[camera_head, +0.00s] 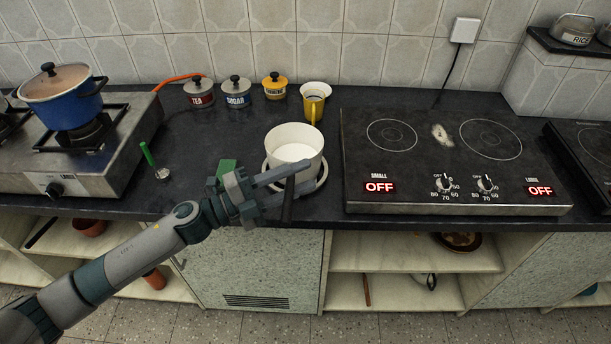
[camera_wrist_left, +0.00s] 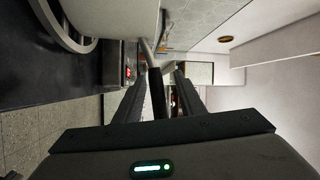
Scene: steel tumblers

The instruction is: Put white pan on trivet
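The white pan (camera_head: 294,142) is upright over the round pale trivet (camera_head: 322,181) on the dark counter, left of the hob. I cannot tell whether its base touches the trivet. In the left wrist view the pan (camera_wrist_left: 115,18) is at the top, with the trivet rings (camera_wrist_left: 82,47) beside its base. The dark pan handle (camera_wrist_left: 157,92) points toward me. My left gripper (camera_head: 283,186) has a finger on each side of the handle, with a gap visible beside it in the wrist view (camera_wrist_left: 160,88), so it is open. My right gripper is not in view.
A two-plate electric hob (camera_head: 450,185) stands close on the right. A gas stove (camera_head: 110,165) with a blue pot (camera_head: 62,98) is at left. A green-handled item (camera_head: 147,154) and a green block (camera_head: 227,166) are left of the pan.

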